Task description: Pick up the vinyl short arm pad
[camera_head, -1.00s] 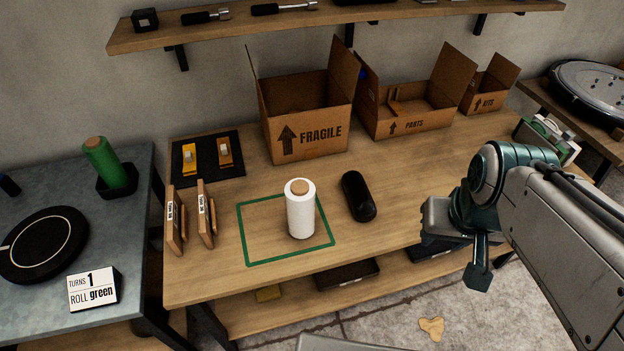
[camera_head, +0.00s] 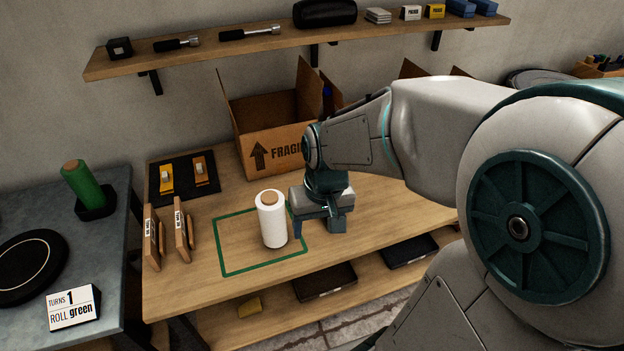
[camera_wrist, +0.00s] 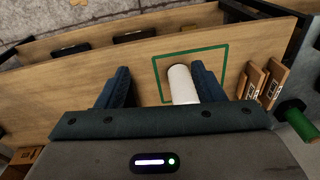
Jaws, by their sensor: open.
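The short arm pad does not show now; the spot right of the white roll where a small black pad lay earlier is covered by my gripper (camera_head: 318,226). In the head view my gripper points down over the table, open, just right of the white roll (camera_head: 272,222). In the wrist view the two fingers of my gripper (camera_wrist: 160,86) are spread apart, with bare table between them and the white roll (camera_wrist: 182,84) beside the right finger.
The white roll stands inside a green outlined square (camera_head: 222,250). The FRAGILE box (camera_head: 255,135) is open behind my gripper. The wall shelf (camera_head: 220,50) runs above. The table's front right is clear.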

